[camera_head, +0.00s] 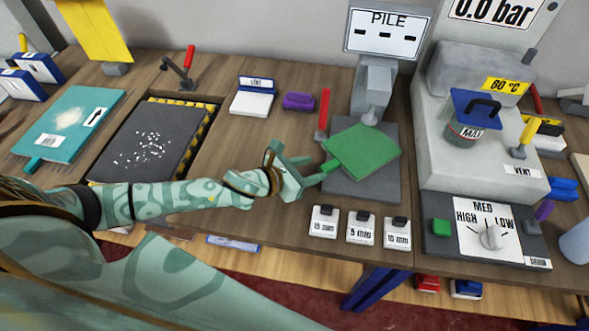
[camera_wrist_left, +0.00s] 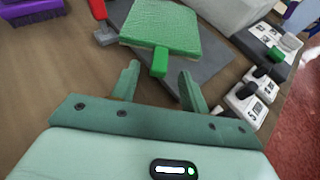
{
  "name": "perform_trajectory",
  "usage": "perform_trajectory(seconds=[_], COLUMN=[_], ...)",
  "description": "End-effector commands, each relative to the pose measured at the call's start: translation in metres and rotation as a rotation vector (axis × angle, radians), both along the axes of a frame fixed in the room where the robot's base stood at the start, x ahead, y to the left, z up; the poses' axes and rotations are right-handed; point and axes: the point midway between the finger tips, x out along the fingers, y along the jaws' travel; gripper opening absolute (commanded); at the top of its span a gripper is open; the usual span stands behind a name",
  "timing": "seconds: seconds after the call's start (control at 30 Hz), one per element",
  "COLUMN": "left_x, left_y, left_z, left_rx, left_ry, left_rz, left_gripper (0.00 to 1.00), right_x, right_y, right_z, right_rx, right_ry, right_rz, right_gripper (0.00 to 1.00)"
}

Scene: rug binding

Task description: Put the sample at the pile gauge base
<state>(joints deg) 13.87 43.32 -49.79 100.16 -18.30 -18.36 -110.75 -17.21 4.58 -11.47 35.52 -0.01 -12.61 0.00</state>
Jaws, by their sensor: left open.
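The green square sample (camera_head: 364,150) lies flat on the grey base (camera_head: 386,192) of the pile gauge, turned at an angle, under the gauge's foot (camera_head: 371,117). Its short tab (camera_head: 329,166) points left toward my left gripper (camera_head: 315,170). In the left wrist view the sample (camera_wrist_left: 162,25) is ahead, and its tab (camera_wrist_left: 160,62) ends between the tips of the open left gripper (camera_wrist_left: 158,76), with gaps on both sides. The base (camera_wrist_left: 205,65) shows beyond the right finger. My right gripper is not in view.
A red lever (camera_head: 323,112) stands left of the base. Several small weight-like blocks (camera_head: 360,228) line its front. A purple brush (camera_head: 298,101) lies behind. A teal sheet (camera_head: 68,130) and a dark speckled panel (camera_head: 145,145) are at left. The steel press (camera_head: 465,170) stands right.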

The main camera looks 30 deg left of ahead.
Motion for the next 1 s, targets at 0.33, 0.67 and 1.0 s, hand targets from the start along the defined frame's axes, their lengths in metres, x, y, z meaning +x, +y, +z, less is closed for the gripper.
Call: perform_trajectory(seconds=[0.33, 0.67, 1.0], left_x=[-0.047, -0.050, -0.049], left_y=[0.026, 0.027, 0.027], left_z=[0.022, 0.024, 0.024], left_rx=[0.000, -0.001, -0.001], left_ry=[0.000, -0.001, -0.001], left_rz=[-0.001, -0.001, -0.001], left_gripper=[0.45, 0.45, 0.45], right_x=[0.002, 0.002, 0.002], right_y=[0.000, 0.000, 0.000], right_z=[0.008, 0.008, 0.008], right_rx=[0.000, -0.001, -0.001], right_ry=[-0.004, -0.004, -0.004], right_rz=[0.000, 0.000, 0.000], right_gripper=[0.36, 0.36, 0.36])
